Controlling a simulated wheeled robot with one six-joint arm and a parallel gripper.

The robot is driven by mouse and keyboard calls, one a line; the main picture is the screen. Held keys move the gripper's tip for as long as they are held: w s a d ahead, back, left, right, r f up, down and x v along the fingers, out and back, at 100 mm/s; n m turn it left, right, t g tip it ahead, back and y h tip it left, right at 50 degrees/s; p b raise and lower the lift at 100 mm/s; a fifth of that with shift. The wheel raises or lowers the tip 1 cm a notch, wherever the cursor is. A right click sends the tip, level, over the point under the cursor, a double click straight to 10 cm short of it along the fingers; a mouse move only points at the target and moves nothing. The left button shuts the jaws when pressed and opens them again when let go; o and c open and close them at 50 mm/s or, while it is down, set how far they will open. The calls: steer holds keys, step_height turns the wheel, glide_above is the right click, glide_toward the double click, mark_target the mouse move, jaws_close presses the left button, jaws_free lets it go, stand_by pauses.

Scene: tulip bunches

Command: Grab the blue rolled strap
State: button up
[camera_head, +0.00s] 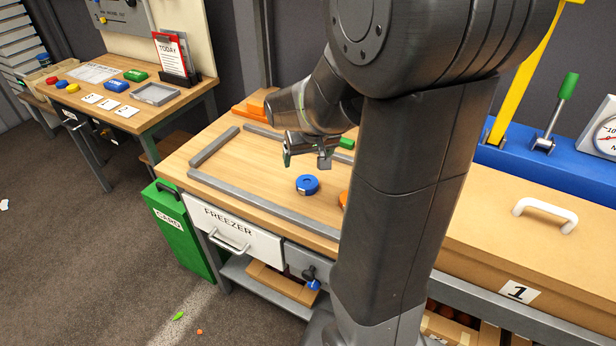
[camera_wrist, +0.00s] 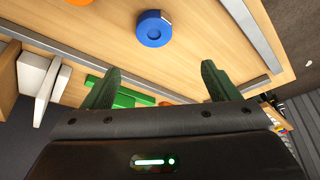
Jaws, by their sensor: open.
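The blue rolled strap (camera_head: 307,185) is a small round roll lying on the wooden worktop, inside the area edged by grey strips. It also shows in the wrist view (camera_wrist: 153,29), near the top, beyond the fingertips and a little left of the middle. My gripper (camera_head: 308,160) is above the worktop, behind the strap in the head view. In the wrist view its two green fingers (camera_wrist: 159,78) are spread apart with nothing held between them. The gripper is apart from the strap.
A green block (camera_wrist: 128,98) lies beyond the fingers, partly hidden by them. An orange object (camera_head: 343,199) sits right of the strap, mostly hidden by my arm. Grey edging (camera_head: 262,210) bounds the worktop above the freezer drawer (camera_head: 230,232). Bare wood surrounds the strap.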

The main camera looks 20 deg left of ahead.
glide_above(307, 180)
steer(key=s, duration=0.2)
steer(key=f, duration=0.6)
steer(key=shift+s+d+f, duration=0.1)
steer(key=shift+s+d, duration=0.05)
steer(key=shift+d, duration=0.25)
steer(key=shift+w+f+p, duration=0.2)
steer(key=shift+w+f, duration=0.1)
steer(key=shift+f, duration=0.65)
steer(key=shift+w+f+p, duration=0.2)
steer(key=shift+w+f, duration=0.1)
steer(key=shift+f, duration=0.6)
steer(key=shift+w+a+f, duration=0.25)
steer(key=shift+f, duration=0.4)
steer(key=c, duration=1.1)
steer(key=shift+r, duration=0.15)
